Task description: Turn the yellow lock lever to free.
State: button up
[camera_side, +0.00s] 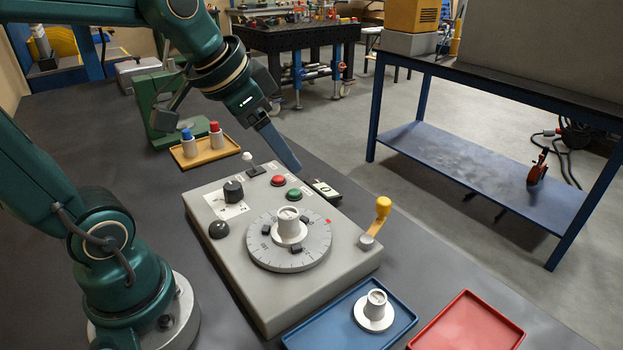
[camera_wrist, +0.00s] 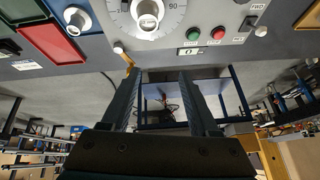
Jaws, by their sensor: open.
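The yellow lock lever (camera_side: 381,210) stands up at the right edge of the grey control box (camera_side: 320,290), on a small metal pivot. It tilts slightly right in the side view. In the wrist view the lever (camera_wrist: 127,58) shows small, just beyond the left finger, and its lower part is partly hidden. My gripper (camera_side: 292,166) hangs above the box's far edge, near the buttons, up and left of the lever and apart from it. In the wrist view my gripper (camera_wrist: 158,76) has its fingers spread with nothing held. No lever marking is readable.
The box carries a round dial (camera_side: 262,256) with a metal knob (camera_side: 289,224), a red button (camera_side: 278,180), a green button (camera_side: 294,194) and a black knob (camera_side: 233,191). A blue tray (camera_side: 300,340) and red tray (camera_side: 468,325) lie in front. A wooden tray (camera_side: 184,161) stands behind.

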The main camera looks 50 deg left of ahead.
jog(key=w+a+f+n+g, duration=0.1)
jog(key=a+f, duration=0.1)
jog(key=a, duration=0.4)
jog(key=w+a+f+n, duration=0.1)
jog(key=a+f+n, duration=0.1)
jog(key=a, duration=0.5)
jog(key=w+a+f+n+g, duration=0.1)
jog(key=a+f+n, duration=0.1)
jog(key=a, duration=0.4)
jog(key=shift+w+a+f+g+y, duration=0.1)
jog(key=shift+a+f+g+y, duration=0.05)
jog(key=shift+f, duration=0.25)
jog(key=shift+a+f+g+y, duration=0.1)
jog(key=shift+f+g+y, duration=0.05)
jog(key=shift+f, duration=0.2)
jog(key=shift+s+a+f, duration=0.25)
jog(key=shift+s+a, duration=0.1)
